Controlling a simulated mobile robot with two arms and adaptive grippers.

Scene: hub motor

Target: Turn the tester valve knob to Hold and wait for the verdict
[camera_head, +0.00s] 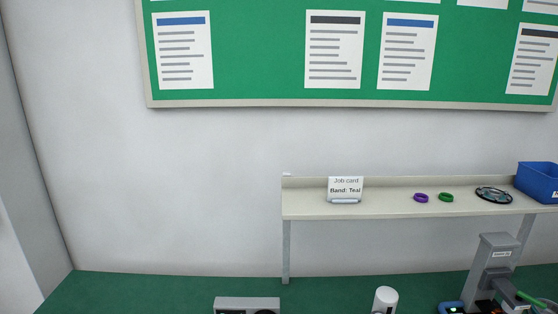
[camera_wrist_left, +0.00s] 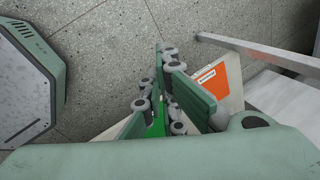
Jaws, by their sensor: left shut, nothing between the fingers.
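A grey box-shaped unit (camera_head: 247,303) shows at the bottom edge of the head view, cut off by the frame. Dark round parts are just visible on its front. I cannot tell whether it is the tester, and no valve knob, Hold mark or verdict can be made out. My left gripper (camera_wrist_left: 163,72) shows in the left wrist view, with its green fingers shut and nothing between them. It is over a speckled grey floor, away from any knob that I can see. My right gripper is in neither view.
A shelf (camera_head: 400,209) carries a Job card (camera_head: 345,188) reading "Band: Teal", a purple ring (camera_head: 421,198), a green ring (camera_head: 446,197) and a blue bin (camera_head: 538,183). A white cylinder (camera_head: 385,300) and a grey stand (camera_head: 497,262) are below. An orange-labelled panel (camera_wrist_left: 211,82) is beside my left gripper.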

